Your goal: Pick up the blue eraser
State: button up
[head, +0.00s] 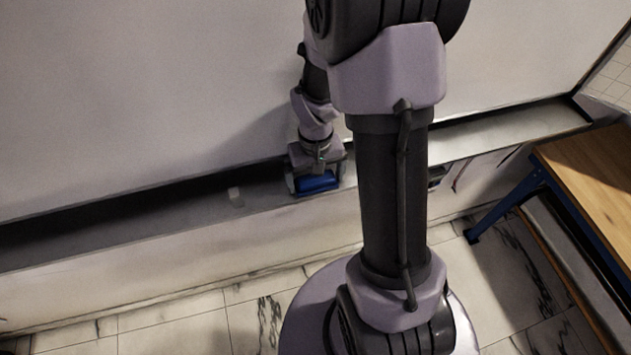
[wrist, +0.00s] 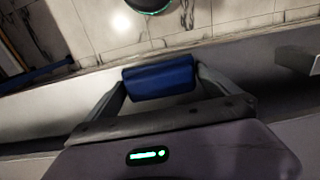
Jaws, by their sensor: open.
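The blue eraser (head: 317,183) lies on the grey ledge (head: 190,210) that runs along the bottom of the large pale board. In the wrist view, the eraser (wrist: 160,78) spans the gap between the two fingers of my gripper (wrist: 160,72). My gripper (head: 316,186) reaches down to the ledge in the head view. Its jaws are open, one finger at each end of the eraser. I cannot tell whether either finger touches it. The gripper hides part of the eraser's back side in the head view.
The pale board (head: 130,100) rises behind the ledge. A wooden-topped bench (head: 595,170) with blue legs stands at the right. The tiled floor (head: 180,335) in front is clear at the left.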

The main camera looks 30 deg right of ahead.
aim_at(316, 182)
jog(key=shift+s+r, duration=0.1)
jog(key=shift+s, duration=0.05)
jog(key=shift+c, duration=0.4)
jog(key=c, duration=1)
jog(key=shift+o, duration=0.2)
jog(key=shift+r, duration=0.1)
jog(key=shift+r, duration=0.4)
jog(key=r, duration=0.1)
jog(key=s+r, duration=0.1)
jog(key=shift+a+r+p, duration=0.3)
jog(key=s+a+b, duration=0.3)
jog(key=s+b, duration=0.1)
jog(key=s, duration=0.2)
jog(key=s+a+r+b, duration=0.1)
jog(key=s+a+b, duration=0.2)
jog(key=s+b, duration=0.2)
jog(key=shift+s+a+r, duration=0.2)
jog(key=shift+s+a, duration=0.15)
jog(key=shift+s, duration=0.7)
